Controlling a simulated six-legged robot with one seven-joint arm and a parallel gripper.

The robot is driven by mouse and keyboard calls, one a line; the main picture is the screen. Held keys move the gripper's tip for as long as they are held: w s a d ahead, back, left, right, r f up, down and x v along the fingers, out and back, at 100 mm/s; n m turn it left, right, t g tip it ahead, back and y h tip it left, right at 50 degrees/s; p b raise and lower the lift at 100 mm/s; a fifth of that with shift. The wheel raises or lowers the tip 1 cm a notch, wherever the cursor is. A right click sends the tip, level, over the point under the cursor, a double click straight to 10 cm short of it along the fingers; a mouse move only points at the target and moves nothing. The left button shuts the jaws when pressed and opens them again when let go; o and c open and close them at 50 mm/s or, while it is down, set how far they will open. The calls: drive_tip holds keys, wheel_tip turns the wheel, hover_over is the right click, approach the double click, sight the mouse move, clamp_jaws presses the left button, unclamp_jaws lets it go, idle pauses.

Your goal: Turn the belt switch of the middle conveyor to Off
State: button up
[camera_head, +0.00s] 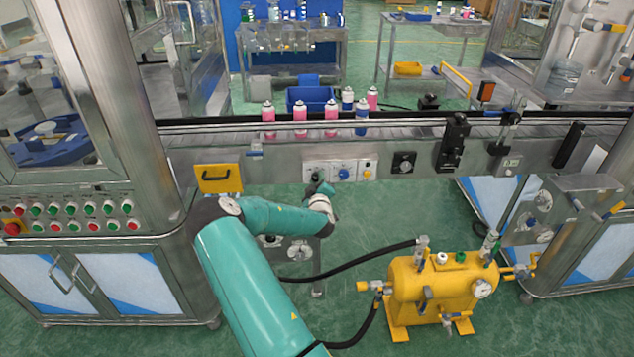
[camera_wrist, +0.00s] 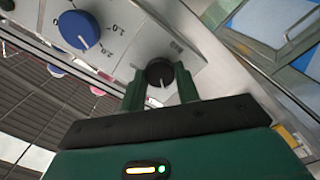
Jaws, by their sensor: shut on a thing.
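The belt switch is a black round knob (camera_wrist: 158,73) with a white pointer line, on a light metal panel (camera_head: 330,164) on the front of the middle conveyor (camera_head: 420,134). My gripper (camera_wrist: 161,86) is shut on the knob, one green finger on each side. In the wrist view the pointer line faces down toward the gripper; the small marking beside the knob is too blurred to read. In the head view my gripper (camera_head: 319,186) is at the panel's left end and partly hides the knob.
A blue dial (camera_head: 343,173) with a number scale sits right of the switch, and a yellow knob (camera_head: 367,174) beyond it. Several cans (camera_head: 300,118) stand on the conveyor. A yellow tank unit (camera_head: 430,285) with black hoses stands on the floor to the right.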

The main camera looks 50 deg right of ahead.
idle(0.3)
drive_tip(key=o, duration=1)
drive_tip(key=v, duration=1.4)
drive_tip(key=shift+d, duration=0.1)
